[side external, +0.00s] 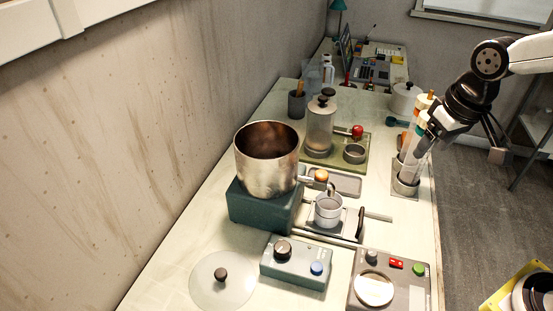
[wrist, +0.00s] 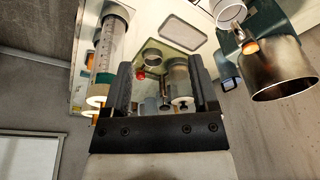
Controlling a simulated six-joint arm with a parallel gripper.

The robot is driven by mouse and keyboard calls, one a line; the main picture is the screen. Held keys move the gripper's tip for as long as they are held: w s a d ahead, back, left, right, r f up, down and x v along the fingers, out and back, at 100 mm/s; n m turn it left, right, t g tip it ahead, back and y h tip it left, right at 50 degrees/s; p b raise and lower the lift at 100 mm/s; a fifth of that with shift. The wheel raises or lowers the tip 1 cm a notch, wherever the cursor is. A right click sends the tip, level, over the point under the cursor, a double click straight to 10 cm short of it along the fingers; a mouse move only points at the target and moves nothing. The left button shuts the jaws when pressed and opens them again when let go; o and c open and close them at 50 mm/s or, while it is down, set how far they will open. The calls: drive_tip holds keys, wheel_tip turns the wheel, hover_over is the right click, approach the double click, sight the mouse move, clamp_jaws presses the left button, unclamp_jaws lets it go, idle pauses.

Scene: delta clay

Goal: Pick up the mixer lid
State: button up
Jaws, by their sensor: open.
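A flat, clear round lid with a dark knob (side external: 222,276) lies on the near left of the table in the side view. It looks like the mixer lid, and I do not see it in the wrist view. The open metal pot (side external: 267,160) stands uncovered on a teal base behind it; it also shows in the wrist view (wrist: 282,78). My gripper (side external: 432,132) is at the right edge of the table, far from the lid and above the table. In the wrist view my gripper (wrist: 160,80) is open, with nothing held between its fingers.
Upright syringes (side external: 408,150) stand close beside my gripper; one shows left of the fingers in the wrist view (wrist: 105,50). A lidded jar (side external: 320,128) stands on a green tray. Control boxes (side external: 297,262) sit right of the lid. A wall runs along the left.

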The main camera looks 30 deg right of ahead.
drive_tip(key=w+a+r+m, duration=0.2)
drive_tip(key=w+a+m, duration=0.1)
drive_tip(key=w+a, duration=0.4)
drive_tip(key=m+g+y, duration=0.1)
drive_tip(key=m+g, duration=0.2)
drive_tip(key=m, duration=0.7)
hover_over(220, 273)
drive_tip(key=d, duration=0.1)
drive_tip(key=f, duration=1.4)
drive_tip(key=shift+w+f, duration=0.2)
drive_tip(key=shift+f, duration=0.15)
drive_tip(key=shift+a+f, duration=0.2)
drive_tip(key=shift+f, duration=1.4)
drive_tip(key=shift+s, duration=0.1)
drive_tip(key=shift+a+f, duration=0.2)
drive_tip(key=shift+f, duration=2.4)
